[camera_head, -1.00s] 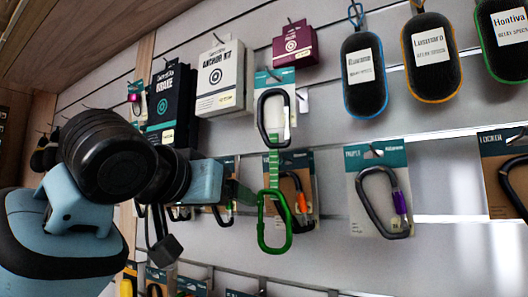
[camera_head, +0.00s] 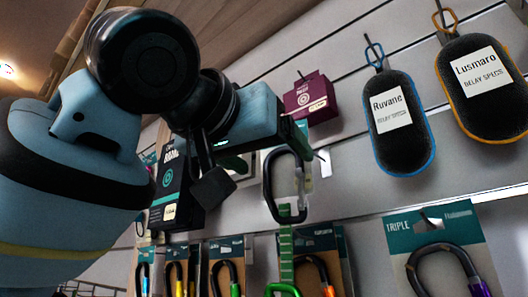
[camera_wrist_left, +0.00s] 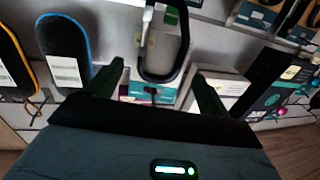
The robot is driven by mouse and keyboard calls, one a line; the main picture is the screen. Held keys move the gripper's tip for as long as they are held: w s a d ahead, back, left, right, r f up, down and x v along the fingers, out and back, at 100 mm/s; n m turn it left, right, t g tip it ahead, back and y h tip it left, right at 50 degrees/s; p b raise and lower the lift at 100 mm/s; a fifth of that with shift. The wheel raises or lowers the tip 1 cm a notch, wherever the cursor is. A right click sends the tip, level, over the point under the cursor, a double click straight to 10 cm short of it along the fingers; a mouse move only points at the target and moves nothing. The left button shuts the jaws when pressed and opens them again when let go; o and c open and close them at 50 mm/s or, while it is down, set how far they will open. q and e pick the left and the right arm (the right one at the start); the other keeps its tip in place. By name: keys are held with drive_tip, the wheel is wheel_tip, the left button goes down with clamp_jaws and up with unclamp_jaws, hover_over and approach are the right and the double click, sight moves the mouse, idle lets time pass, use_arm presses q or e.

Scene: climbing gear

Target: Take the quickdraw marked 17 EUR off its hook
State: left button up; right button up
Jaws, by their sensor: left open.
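A quickdraw with a dark upper carabiner (camera_head: 267,187), a green sling (camera_head: 286,240) and a green lower carabiner hangs on the slatted wall. The lower carabiner is cut by the bottom edge of the head view. I cannot read a 17 EUR mark. My left gripper (camera_head: 268,150) is open, at the top of the dark carabiner. In the left wrist view the carabiner (camera_wrist_left: 184,45) lies between and just beyond the two spread fingers of the gripper (camera_wrist_left: 160,78). I cannot tell whether they touch it. The hook is largely hidden. My right gripper is not in view.
A maroon box (camera_head: 308,98) hangs just behind my left gripper. A dark box (camera_head: 178,190) hangs to its left. Blue-trimmed (camera_head: 405,145) and orange-trimmed (camera_head: 490,110) pouches hang to the right. Carded carabiners, one marked TRIPLE (camera_head: 438,222), hang below.

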sight(278, 162)
use_arm(q)
drive_tip(key=x, duration=0.7)
drive_tip(key=shift+w, duration=0.1)
drive_tip(key=shift+c, duration=0.4)
drive_tip(key=c, duration=0.6)
drive_tip(key=shift+r, duration=0.3)
drive_tip(key=shift+s+a+r, duration=0.15)
drive_tip(key=shift+s+a, duration=0.25)
drive_tip(key=shift+s, duration=0.2)
drive_tip(key=shift+s+a, duration=0.1)
drive_tip(key=shift+s, duration=0.1)
